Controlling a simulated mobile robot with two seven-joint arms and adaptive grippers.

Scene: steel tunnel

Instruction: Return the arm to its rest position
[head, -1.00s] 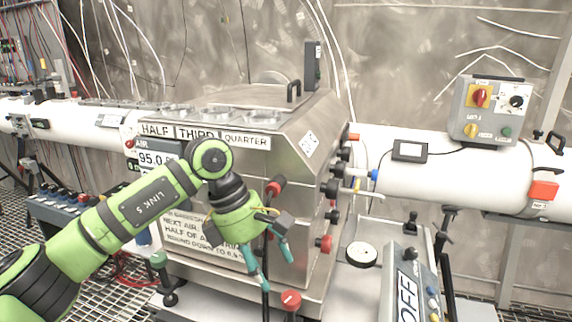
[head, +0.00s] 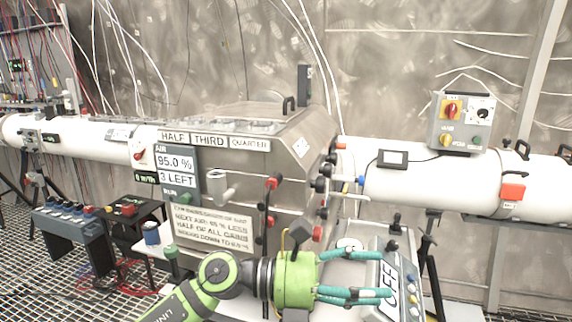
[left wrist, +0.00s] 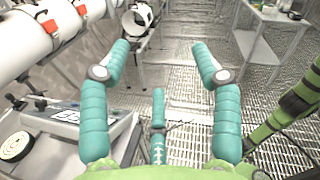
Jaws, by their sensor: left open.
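My left arm comes in from the bottom left of the head view. Its green gripper (head: 385,272) with teal fingers points right, low in front of the steel box (head: 290,150) and over the sloped panel marked OFF (head: 395,300). The fingers are spread and hold nothing. In the left wrist view the gripper (left wrist: 160,65) shows its teal fingers wide apart, with floor grating and a far table beyond them. My right gripper is not in view.
A white pipe (head: 430,185) runs right from the box, with a control box (head: 461,122) on top. A button console (head: 72,230) stands at the left. In the left wrist view, a white table (left wrist: 270,18) stands far off and the grating between is largely clear.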

